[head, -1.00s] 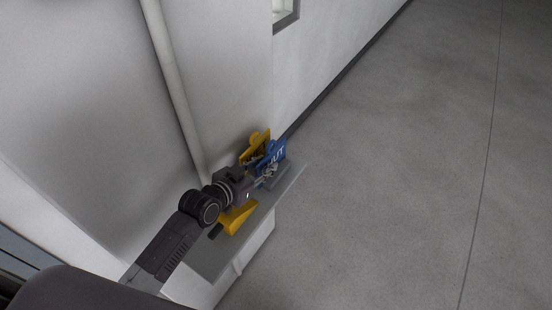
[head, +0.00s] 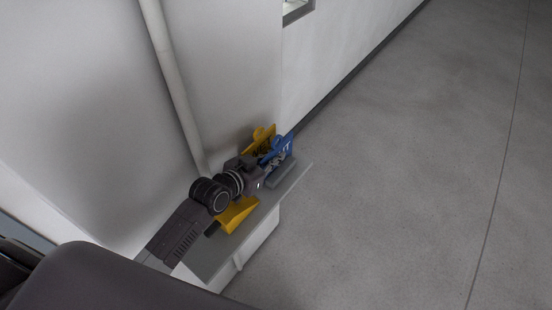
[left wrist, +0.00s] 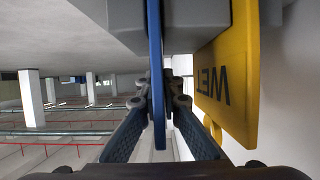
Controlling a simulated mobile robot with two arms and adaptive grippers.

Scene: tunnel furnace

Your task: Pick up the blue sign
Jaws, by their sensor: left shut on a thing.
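The blue sign (head: 279,149) with white lettering is at the far end of a narrow grey-topped stand in the head view. In the left wrist view the blue sign (left wrist: 156,75) shows edge-on as a thin upright strip between the fingers. My left gripper (left wrist: 158,103) is shut on it, one finger on each side. In the head view my left gripper (head: 268,165) partly covers the sign. I cannot tell whether the sign still touches its grey base. My right gripper is not in view.
A yellow sign reading "WET" (left wrist: 228,80) stands close beside the blue one; the yellow sign also shows in the head view (head: 262,134). Another yellow object (head: 238,214) lies on the grey stand top (head: 208,257). A white wall and a pipe (head: 172,85) are at left. Open floor (head: 400,180) lies right.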

